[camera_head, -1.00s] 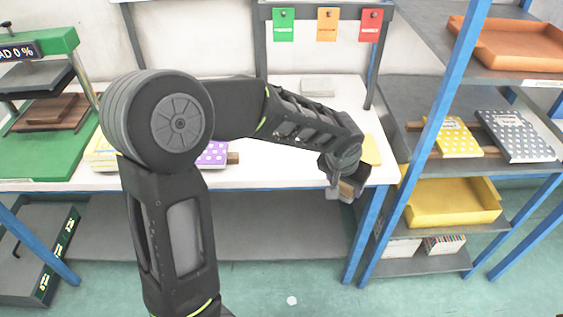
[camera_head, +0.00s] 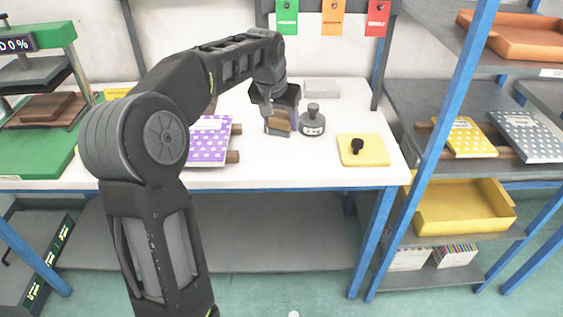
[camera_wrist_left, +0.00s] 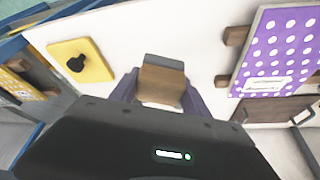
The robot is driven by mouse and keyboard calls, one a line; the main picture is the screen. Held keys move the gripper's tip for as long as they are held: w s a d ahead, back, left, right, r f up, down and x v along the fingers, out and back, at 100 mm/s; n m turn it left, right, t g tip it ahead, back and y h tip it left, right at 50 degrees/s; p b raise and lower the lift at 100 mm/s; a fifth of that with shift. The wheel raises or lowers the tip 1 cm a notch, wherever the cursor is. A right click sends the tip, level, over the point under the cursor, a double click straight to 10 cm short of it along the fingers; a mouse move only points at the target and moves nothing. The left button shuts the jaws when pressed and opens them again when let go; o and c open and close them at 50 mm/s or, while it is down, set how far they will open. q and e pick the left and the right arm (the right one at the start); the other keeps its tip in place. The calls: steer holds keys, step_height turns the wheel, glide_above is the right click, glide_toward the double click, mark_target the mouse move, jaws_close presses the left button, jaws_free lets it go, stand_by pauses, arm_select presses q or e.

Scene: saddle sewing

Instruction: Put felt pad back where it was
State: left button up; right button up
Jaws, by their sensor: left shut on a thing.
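My left gripper (camera_head: 281,117) is over the white table, just left of a dark grey bottle. It is shut on a small tan-brown block with a grey edge (camera_wrist_left: 162,82), which may be the felt pad. The block also shows in the head view (camera_head: 279,123), partly covered by the fingers. I cannot tell whether it touches the table. In the left wrist view the block sits between the two fingers (camera_wrist_left: 160,98). My right gripper is not in view.
The grey bottle (camera_head: 313,122) stands close by. A yellow pad with a black knob (camera_head: 372,157) lies to the right, and a flat grey block (camera_head: 322,88) behind. A purple dotted book (camera_head: 208,150) lies on wooden bars at left. The front middle of the table (camera_head: 290,165) is clear.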

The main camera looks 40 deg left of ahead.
arm_select(q)
steer(key=shift+f, duration=3.15)
steer(key=shift+f, duration=1.85)
steer(key=shift+f, duration=0.1)
steer(key=o, duration=1.3)
